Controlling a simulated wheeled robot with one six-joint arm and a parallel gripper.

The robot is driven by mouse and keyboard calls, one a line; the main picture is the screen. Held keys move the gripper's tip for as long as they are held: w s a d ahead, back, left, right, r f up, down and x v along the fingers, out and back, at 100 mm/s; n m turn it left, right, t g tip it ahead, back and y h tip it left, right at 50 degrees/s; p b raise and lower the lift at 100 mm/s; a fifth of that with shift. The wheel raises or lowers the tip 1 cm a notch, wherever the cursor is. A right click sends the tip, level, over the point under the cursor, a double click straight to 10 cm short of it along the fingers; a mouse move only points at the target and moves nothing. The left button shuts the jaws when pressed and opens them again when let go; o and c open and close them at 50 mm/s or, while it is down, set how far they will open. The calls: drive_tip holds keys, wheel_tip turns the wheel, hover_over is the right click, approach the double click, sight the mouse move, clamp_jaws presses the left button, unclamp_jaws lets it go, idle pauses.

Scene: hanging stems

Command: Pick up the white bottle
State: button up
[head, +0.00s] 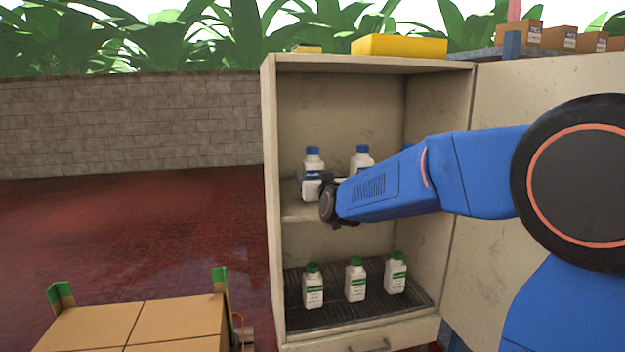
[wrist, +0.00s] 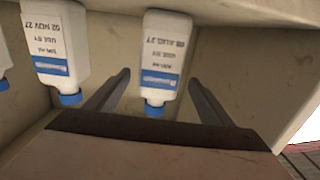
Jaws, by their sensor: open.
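A white bottle with a blue cap (head: 313,158) stands at the left of the cabinet's upper shelf. My gripper (head: 314,184) is in front of it and hides part of its body. In the wrist view, where bottles appear upside down, the bottle (wrist: 164,52) shows between the open fingers of my gripper (wrist: 160,77). I cannot tell whether the fingers touch it. A second blue-capped white bottle (head: 362,157) stands to its right, partly behind my arm; it also shows in the wrist view (wrist: 57,45). Part of a third bottle (wrist: 3,68) shows at the wrist view's left edge.
Three green-capped white bottles (head: 355,281) stand on the cabinet's dark lower shelf mat. The cabinet (head: 270,200) has side walls close around the shelves, and its door (head: 490,180) is open to the right. Cardboard boxes (head: 140,325) stand at the front left. The red floor on the left is clear.

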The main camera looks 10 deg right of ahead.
sight(313, 172)
drive_tip(key=shift+w+f, duration=0.15)
drive_tip(key=shift+w, duration=1.15)
drive_tip(key=shift+w+f, duration=0.1)
drive_tip(key=shift+w, duration=1.15)
drive_tip(key=c, duration=1.8)
drive_tip(key=shift+o, duration=0.2)
drive_tip(key=shift+r, duration=0.15)
